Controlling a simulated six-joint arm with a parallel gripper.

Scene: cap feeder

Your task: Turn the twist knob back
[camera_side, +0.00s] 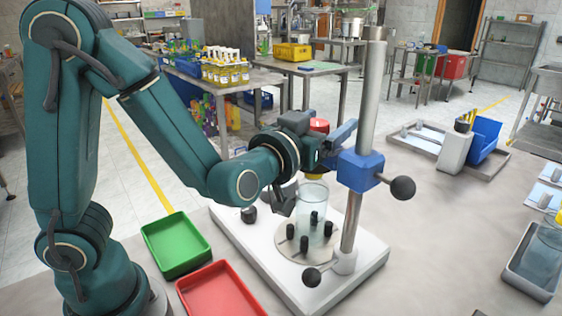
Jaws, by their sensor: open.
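The cap feeder has a white base plate (352,270) with a steel post (369,95) and a blue clamp block (360,171). A black ball knob (403,188) sticks out right of the block, and another (312,277) sits low at the post's foot. A small black knob (249,214) stands on the plate's left part. I cannot tell which is the twist knob. My gripper (283,204) is open, left of a clear cylinder (313,199); its fingers are partly hidden and I see nothing held. Several black pegs surround the cylinder on a round disc (290,246).
A green tray (176,246) and a red tray (222,291) lie left of the plate. A red round part (319,125) shows behind my wrist. A blue bin (484,142) stands at the back right.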

